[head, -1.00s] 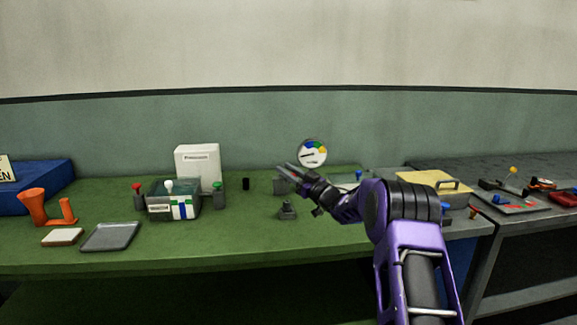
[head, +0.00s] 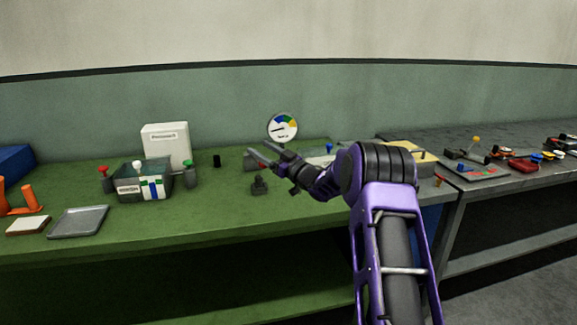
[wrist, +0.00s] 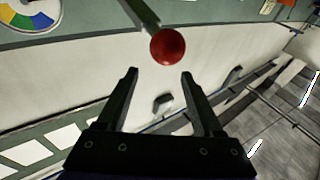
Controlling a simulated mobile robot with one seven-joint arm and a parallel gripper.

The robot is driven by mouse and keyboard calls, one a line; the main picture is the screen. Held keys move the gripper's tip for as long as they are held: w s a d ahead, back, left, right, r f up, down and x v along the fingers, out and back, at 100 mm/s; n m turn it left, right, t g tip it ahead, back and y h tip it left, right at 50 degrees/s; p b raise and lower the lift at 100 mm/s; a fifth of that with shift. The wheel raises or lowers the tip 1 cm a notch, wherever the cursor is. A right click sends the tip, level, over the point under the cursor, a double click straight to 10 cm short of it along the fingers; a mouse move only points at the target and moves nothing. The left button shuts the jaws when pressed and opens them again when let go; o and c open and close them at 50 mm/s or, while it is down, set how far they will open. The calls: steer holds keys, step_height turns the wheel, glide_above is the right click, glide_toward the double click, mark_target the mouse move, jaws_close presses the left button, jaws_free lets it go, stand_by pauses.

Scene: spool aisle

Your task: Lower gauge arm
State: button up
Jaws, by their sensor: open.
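The gauge dial (head: 282,127), round and white with coloured segments, stands at the back of the green bench. Part of it shows at the top left of the wrist view (wrist: 30,14). In the wrist view, a grey-green arm (wrist: 140,12) comes in from the top and ends in a red ball (wrist: 168,46). My gripper (wrist: 160,76) is open and empty, with the ball just beyond its fingertips and between their lines. Contact is not visible.
A small dark fixture (head: 259,185) stands on the green bench below my gripper. To the left are a glass-sided box (head: 142,184), a white box (head: 166,145) and a grey tray (head: 78,222). A grey bench (head: 480,150) with several small items adjoins at right. The bench's front middle is clear.

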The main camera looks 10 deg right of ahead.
steer(key=v, duration=1.4)
steer(key=shift+s, duration=0.25)
steer(key=shift+d, duration=0.15)
